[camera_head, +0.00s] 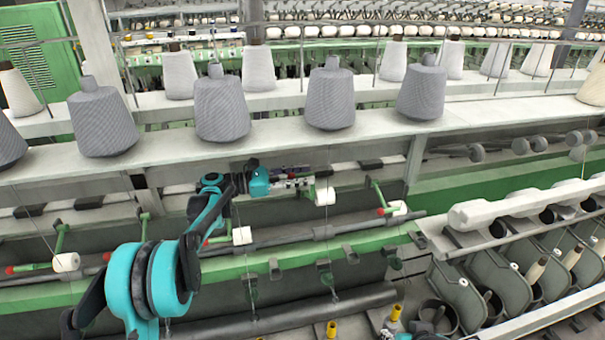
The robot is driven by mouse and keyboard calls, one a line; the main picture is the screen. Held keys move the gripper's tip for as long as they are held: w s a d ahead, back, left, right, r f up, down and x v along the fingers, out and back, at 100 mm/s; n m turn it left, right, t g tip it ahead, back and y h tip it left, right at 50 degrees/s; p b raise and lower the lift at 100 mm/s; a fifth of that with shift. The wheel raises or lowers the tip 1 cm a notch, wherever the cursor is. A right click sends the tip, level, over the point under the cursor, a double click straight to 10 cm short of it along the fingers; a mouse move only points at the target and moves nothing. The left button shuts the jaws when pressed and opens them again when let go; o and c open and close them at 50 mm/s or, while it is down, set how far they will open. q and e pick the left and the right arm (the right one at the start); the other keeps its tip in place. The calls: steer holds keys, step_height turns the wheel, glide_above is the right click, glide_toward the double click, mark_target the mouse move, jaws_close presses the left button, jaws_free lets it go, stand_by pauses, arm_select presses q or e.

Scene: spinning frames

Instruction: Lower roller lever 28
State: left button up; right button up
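Several green roller levers with white rollers run along the lower rail; I cannot read any number, so I cannot tell which is lever 28. One white roller (325,196) is just right of my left gripper (306,181). Another lever (379,193) with a red end and white roller is further right. A roller (242,235) is below my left wrist, and another lever (60,238) is at far left. My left gripper is small and reaches in under the shelf; its fingers blend with the machine, so opening and contact are unclear. My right gripper is not seen.
Grey yarn cones (332,94) stand on the white shelf (270,133) above my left arm. A dark rod (330,231) and a green rail (300,254) run below it. Dark spindle housings (467,300) fill the lower right. Yellow-capped tubes (396,312) stand near the bottom edge.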

arm_select(q)
jaws_close()
steer(key=s+d+f+m+b, duration=0.1)
steer(key=s+f+m+b, duration=0.3)
steer(key=s+f+b, duration=0.1)
steer(key=shift+s+d+f+b, duration=0.25)
steer(key=shift+d+f+b, duration=0.25)
steer(key=shift+b, duration=0.65)
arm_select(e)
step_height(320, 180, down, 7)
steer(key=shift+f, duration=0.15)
arm_select(q)
steer(key=shift+a+f, duration=0.1)
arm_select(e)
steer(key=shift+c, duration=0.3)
